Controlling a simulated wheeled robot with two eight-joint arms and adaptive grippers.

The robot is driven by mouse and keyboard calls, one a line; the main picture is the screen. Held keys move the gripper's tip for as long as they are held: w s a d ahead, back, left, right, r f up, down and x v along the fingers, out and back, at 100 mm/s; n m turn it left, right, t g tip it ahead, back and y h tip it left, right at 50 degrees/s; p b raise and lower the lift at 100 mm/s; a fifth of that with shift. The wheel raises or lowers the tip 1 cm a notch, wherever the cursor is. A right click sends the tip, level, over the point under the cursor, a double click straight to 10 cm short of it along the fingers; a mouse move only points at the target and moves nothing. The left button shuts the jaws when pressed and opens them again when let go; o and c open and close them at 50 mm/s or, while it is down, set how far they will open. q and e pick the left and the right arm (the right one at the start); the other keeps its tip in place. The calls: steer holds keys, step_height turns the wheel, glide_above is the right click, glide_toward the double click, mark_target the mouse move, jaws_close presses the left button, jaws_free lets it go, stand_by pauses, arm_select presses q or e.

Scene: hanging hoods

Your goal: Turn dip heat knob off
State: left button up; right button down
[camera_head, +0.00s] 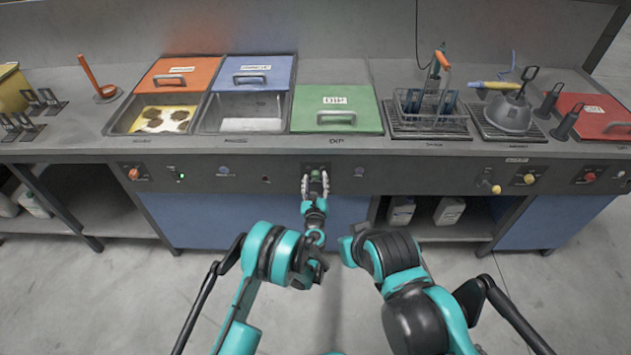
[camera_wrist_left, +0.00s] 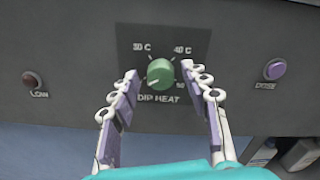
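The dip heat knob is a round green knob (camera_wrist_left: 160,73) on a dark plate of the front panel. The label "DIP HEAT" sits below it, with temperature marks around it. Its pointer direction is too small to tell surely. In the head view the knob (camera_head: 316,173) is small and partly hidden by my gripper. My left gripper (camera_head: 315,185) is at the panel in front of it. In the left wrist view its fingers (camera_wrist_left: 160,76) are open on either side of the knob, with a gap showing on each side. My right gripper is not visible.
A purple DOSE button (camera_wrist_left: 275,69) is right of the knob, and a dark red LOW light (camera_wrist_left: 32,79) is left. Above the panel is a green DIP lid (camera_head: 337,108). My right forearm is close beside the left arm. Wire racks (camera_head: 428,120) stand on the counter.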

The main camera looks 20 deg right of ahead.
mark_target(315, 153)
arm_select(q)
step_height(315, 153, up, 10)
steer(key=shift+r, duration=0.1)
stand_by(0.6)
stand_by(0.4)
